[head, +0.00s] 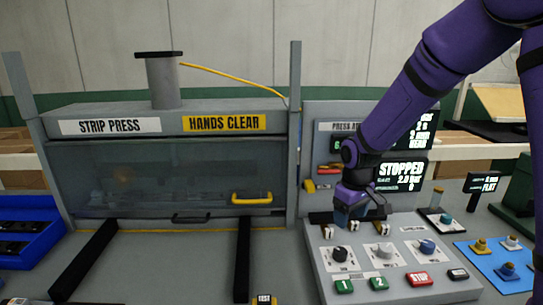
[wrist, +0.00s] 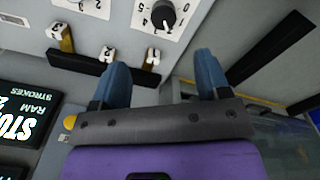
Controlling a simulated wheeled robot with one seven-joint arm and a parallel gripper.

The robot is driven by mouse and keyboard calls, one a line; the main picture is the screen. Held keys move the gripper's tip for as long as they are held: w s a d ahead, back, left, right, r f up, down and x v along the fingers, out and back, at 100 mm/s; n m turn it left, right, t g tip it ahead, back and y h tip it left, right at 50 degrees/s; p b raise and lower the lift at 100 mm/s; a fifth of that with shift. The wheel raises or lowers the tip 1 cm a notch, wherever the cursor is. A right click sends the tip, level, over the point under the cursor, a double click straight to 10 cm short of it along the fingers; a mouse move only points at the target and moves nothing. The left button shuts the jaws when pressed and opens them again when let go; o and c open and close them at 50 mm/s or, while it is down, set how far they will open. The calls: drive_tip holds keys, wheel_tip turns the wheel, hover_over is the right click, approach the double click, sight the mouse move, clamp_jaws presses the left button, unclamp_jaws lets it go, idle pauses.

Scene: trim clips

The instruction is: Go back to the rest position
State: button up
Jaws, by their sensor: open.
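My gripper (head: 347,221) is purple with blue fingers and hangs over the back left of the sloped control panel (head: 318,262). In the wrist view its two blue fingers (wrist: 162,72) stand apart with nothing held between them. A black rail (wrist: 88,68) with small numbered pieces lies just beyond the fingers: piece 1 (wrist: 153,57), piece 2 (wrist: 108,53) and piece 3 (wrist: 60,36). Piece 1 is closest to the gap between the fingers; whether a finger touches it I cannot tell. In the head view my gripper partly hides the rail.
The strip press (head: 150,170) with a clear guard and yellow handle (head: 252,198) stands left. The panel carries knobs (head: 427,246), green buttons (head: 344,286) and a red STOP button (head: 419,279). A screen (head: 400,172) reads STOPPED.

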drive_tip(key=s+d+r+m+t, duration=0.1)
drive_tip(key=s+d+r+m, duration=0.1)
drive_tip(key=s+r, duration=0.55)
drive_tip(key=s+d+r+m+t, duration=0.1)
drive_tip(key=s+d+r+t, duration=0.1)
drive_tip(key=s+r, duration=0.55)
drive_tip(key=s+d+r+m+t, duration=0.1)
drive_tip(key=s+r, duration=0.2)
drive_tip(key=s, duration=0.3)
drive_tip(key=s+d+r+m, duration=0.1)
drive_tip(key=s+r+m, duration=0.1)
drive_tip(key=s+r, duration=0.2)
drive_tip(key=s, duration=0.3)
drive_tip(key=shift+s+t, duration=0.15)
drive_tip(key=shift+t, duration=0.25)
